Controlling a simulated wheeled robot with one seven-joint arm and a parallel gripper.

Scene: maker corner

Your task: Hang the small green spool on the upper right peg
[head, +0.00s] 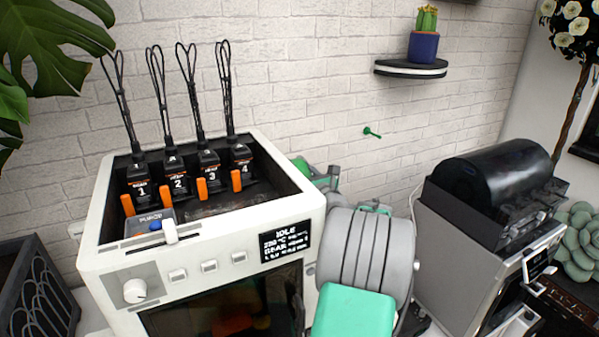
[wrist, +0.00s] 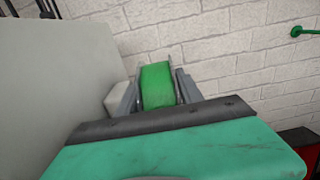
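The small green spool (wrist: 157,86) sits between the two grey fingers of my gripper (wrist: 158,92) in the wrist view. The fingers press against its two sides, and it appears held off any surface. In the head view my arm and the white printer hide most of the gripper and spool. A green peg (head: 372,132) sticks out of the white brick wall, up and to the right of my gripper. It also shows at the upper right of the wrist view (wrist: 302,31), apart from the spool. No other peg is visible.
A white printer (head: 210,250) with several numbered black feeders stands left, close beside my gripper. A grey machine with a black roll (head: 497,185) stands right. A small shelf (head: 410,69) with a potted cactus (head: 424,42) is above the peg. The wall around the peg is clear.

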